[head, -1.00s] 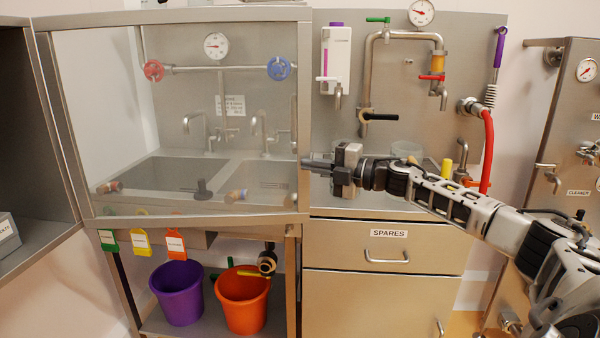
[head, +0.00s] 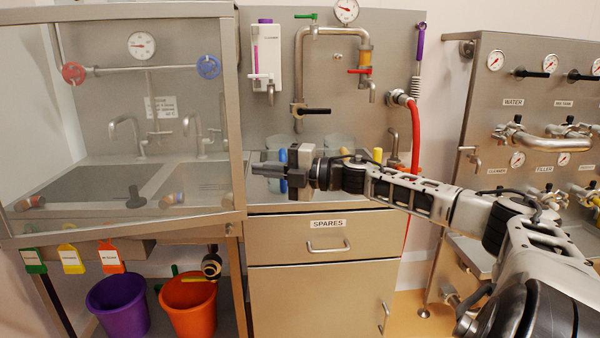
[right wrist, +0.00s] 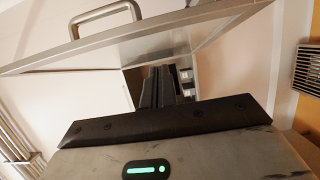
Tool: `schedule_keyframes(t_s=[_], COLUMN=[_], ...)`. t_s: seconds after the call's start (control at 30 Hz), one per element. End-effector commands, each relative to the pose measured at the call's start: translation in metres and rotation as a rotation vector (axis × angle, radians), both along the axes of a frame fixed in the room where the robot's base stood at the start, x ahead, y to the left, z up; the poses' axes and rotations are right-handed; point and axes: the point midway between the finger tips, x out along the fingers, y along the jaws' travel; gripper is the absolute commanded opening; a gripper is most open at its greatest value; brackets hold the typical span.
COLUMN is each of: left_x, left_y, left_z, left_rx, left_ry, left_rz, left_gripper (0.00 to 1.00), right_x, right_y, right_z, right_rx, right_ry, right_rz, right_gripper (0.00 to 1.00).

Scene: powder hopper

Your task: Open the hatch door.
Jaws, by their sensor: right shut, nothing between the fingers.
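The hatch door (head: 120,228) is a clear panel in a grey metal frame, at the left of the head view in front of the sinks. I cannot tell from here whether it stands ajar. My right gripper (head: 258,169) is shut and empty, with its fingertips pointing left, just right of the door's right frame edge. Contact with the frame cannot be made out. In the right wrist view, the closed fingers (right wrist: 163,88) point toward a framed panel edge (right wrist: 110,40), with a metal bar handle (right wrist: 105,14) at the upper left. My left gripper is not in view.
A SPARES drawer unit (head: 328,245) stands below the right arm. Pipes and a red hose (head: 415,135) are behind it. A valve panel (head: 540,90) stands at the right. Purple (head: 117,305) and orange (head: 190,305) buckets sit under the sinks.

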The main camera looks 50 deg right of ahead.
Motion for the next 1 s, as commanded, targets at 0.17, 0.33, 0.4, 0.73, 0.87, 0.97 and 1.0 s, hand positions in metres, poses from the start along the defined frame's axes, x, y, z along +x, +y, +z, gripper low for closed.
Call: schedule_keyframes(t_s=[0.17,0.33,0.4,0.73,0.87,0.97,1.0], left_x=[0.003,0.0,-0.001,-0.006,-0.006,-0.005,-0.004], left_y=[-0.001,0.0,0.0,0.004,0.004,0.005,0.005], left_z=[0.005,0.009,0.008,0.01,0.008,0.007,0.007], left_rx=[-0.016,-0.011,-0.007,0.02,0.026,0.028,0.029], left_ry=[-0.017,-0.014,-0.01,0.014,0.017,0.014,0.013], left_rz=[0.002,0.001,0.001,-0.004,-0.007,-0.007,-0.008], left_gripper=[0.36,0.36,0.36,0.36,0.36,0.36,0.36], right_x=[-0.014,-0.023,-0.026,-0.045,-0.048,-0.048,-0.048], right_y=[-0.012,-0.021,-0.024,-0.042,-0.044,-0.044,-0.044], right_z=[0.0,0.0,0.001,0.004,0.003,0.003,0.003], right_rx=[-0.004,-0.002,-0.001,0.0,-0.002,-0.003,-0.003], right_ry=[0.003,0.004,0.004,-0.002,-0.003,-0.004,-0.004], right_rz=[0.0,-0.001,-0.002,-0.001,0.0,0.0,0.0], right_gripper=[0.0,0.0,0.0,0.0,0.0,0.0,0.0])
